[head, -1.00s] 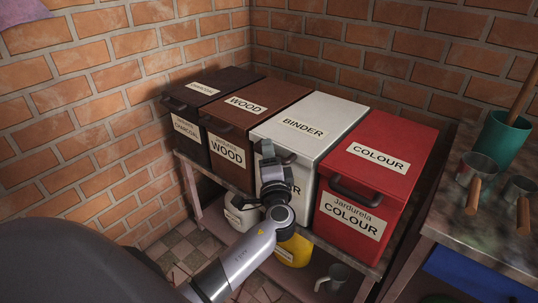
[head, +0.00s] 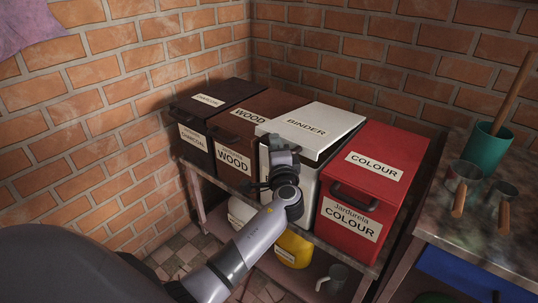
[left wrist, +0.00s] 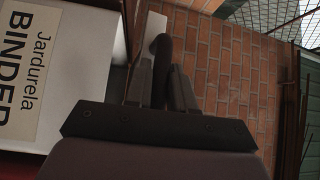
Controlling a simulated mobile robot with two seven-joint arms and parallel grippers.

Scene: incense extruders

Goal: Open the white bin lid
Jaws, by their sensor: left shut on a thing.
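The white bin (head: 304,190), labelled BINDER on its lid (head: 320,122), stands between the wood and colour bins. My left gripper (head: 276,150) is at the lid's front edge. In the left wrist view its fingers (left wrist: 160,82) are shut on the dark curved lid handle (left wrist: 161,48). The bin's labelled front (left wrist: 50,70) fills the left of that view. A dark gap shows between this front and the pale lid edge (left wrist: 155,27), so the lid looks slightly raised. My gripper hides most of the handle in the head view. My right gripper is not in view.
The red colour bin (head: 360,205) stands close on the right, and the brown wood bin (head: 236,155) and dark charcoal bin (head: 190,135) on the left. Brick walls stand behind and left. A side table (head: 470,240) with cups and a green pot (head: 487,148) is at right.

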